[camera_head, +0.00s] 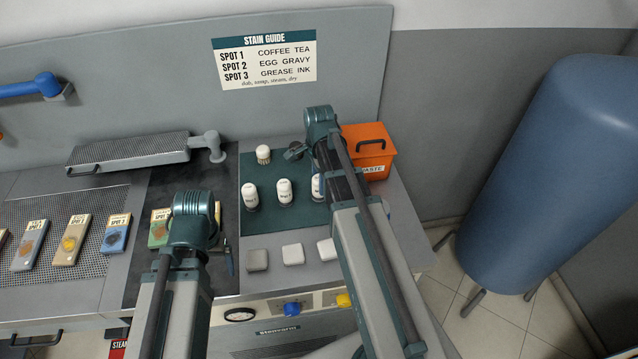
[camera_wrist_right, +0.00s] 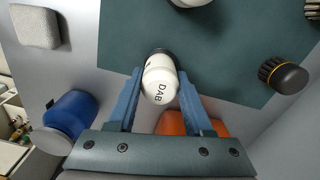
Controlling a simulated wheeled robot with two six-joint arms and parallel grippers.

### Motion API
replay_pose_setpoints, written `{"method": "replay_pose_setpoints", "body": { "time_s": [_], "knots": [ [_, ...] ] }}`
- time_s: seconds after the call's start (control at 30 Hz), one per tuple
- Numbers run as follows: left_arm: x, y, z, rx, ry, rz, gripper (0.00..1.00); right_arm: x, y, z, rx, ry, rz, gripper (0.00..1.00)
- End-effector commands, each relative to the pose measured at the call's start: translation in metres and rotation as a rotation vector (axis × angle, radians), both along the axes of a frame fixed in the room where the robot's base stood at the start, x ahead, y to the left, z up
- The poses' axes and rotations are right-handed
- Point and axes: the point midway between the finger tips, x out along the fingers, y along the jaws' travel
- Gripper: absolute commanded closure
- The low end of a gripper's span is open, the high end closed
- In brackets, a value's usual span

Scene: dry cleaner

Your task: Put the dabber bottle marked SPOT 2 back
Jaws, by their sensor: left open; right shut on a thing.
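My right gripper (camera_wrist_right: 160,78) is shut on a white dabber bottle (camera_wrist_right: 159,80) with a dark base and "DAB" on it. This bottle is over the right part of the green mat (camera_wrist_right: 222,48); I cannot tell whether its base touches the mat. In the head view the bottle (camera_head: 317,187) is half hidden by my right arm, which also hides that gripper. Two similar bottles, a left one (camera_head: 250,196) and a middle one (camera_head: 285,192), stand on the mat. The spot numbers are too small to read. My left gripper (camera_head: 228,261) is open, left of the mat, partly hidden by its arm.
Brushes (camera_head: 263,154) stand at the mat's back. Pale blocks (camera_head: 293,254) lie along its front. An orange waste bin (camera_head: 371,166) stands behind right, close to my right arm. Stained swatches (camera_head: 72,236) lie on the left. A stain guide (camera_head: 264,60) hangs on the back panel.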

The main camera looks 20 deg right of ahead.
Motion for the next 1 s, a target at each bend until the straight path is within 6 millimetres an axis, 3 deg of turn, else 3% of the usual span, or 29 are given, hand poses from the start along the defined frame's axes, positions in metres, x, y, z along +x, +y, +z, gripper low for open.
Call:
{"method": "replay_pose_setpoints", "body": {
  "time_s": [0.17, 0.2, 0.37, 0.77, 1.0],
  "knots": [
    [0.0, 0.0, -0.004, 0.0, 0.0, 0.0, 0.14, 0.0, 0.0, -0.004, 0.0, 0.0, 0.0, 1.0],
    [0.0, 0.0, -0.003, 0.0, 0.0, 0.0, 0.14, 0.0, 0.0, -0.003, 0.0, 0.0, 0.0, 0.45],
    [0.0, 0.0, -0.003, 0.0, 0.0, 0.0, 0.14, 0.0, 0.0, -0.003, 0.0, 0.0, 0.0, 0.19],
    [0.0, 0.0, 0.001, 0.0, 0.0, 0.0, 0.14, 0.0, 0.0, 0.001, 0.0, 0.0, 0.0, 0.19],
    [0.0, 0.0, 0.02, 0.0, 0.0, -0.001, 0.14, 0.0, 0.0, 0.02, 0.0, 0.0, 0.0, 0.19]
  ]
}}
